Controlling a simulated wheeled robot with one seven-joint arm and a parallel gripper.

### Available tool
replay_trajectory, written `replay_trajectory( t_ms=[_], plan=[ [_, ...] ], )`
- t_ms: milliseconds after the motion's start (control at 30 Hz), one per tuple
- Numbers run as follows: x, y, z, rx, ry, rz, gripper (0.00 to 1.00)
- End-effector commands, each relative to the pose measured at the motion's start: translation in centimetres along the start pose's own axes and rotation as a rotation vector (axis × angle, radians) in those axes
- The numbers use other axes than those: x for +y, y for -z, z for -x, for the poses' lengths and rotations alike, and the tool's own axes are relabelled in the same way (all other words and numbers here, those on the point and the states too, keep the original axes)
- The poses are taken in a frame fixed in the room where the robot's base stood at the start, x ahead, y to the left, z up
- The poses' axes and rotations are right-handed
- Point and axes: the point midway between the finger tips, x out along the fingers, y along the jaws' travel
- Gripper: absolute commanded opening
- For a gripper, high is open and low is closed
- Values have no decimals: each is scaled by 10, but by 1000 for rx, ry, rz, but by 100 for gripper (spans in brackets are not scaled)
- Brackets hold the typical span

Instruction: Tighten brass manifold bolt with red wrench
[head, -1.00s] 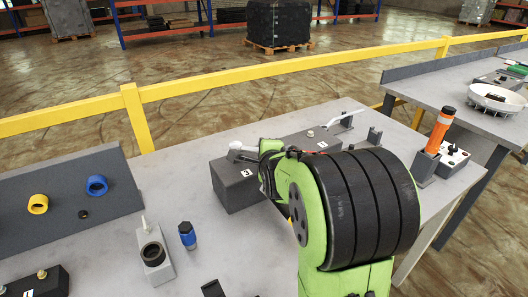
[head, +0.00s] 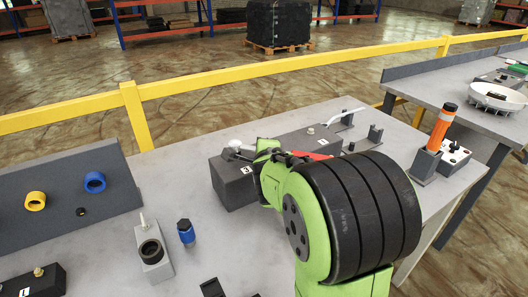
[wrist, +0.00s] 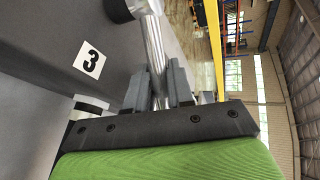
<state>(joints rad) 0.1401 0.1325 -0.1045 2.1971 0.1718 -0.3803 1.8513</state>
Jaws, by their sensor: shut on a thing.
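My gripper (wrist: 158,85) is shut on a shiny silver bar (wrist: 154,45) at the grey block marked 3. The bar runs up between the two fingers, and a pale round end shows at the top of the wrist view. In the head view the silver part (head: 234,148) sits on top of block 3 (head: 235,183), beside my green wrist. A red piece (head: 311,155), possibly the red wrench, shows behind my arm and is mostly hidden. A small brass-coloured bolt head (head: 310,131) stands on the long grey block behind it. I cannot tell whether it is the manifold bolt.
A blue ring (head: 95,182) and a yellow ring (head: 35,201) are on the slanted grey panel at left. A blue bottle-like part (head: 186,232) and a grey socket block (head: 153,253) stand in front. An orange cylinder (head: 441,128) stands at right. A yellow rail (head: 131,100) runs behind the table.

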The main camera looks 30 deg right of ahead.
Motion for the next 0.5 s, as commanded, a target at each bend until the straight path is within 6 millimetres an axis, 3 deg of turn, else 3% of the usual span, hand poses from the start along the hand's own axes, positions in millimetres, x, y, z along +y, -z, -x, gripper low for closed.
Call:
replay_trajectory(
  t_ms=[500],
  plan=[
    [2,0,2,48,9,-18,0]
  ],
)
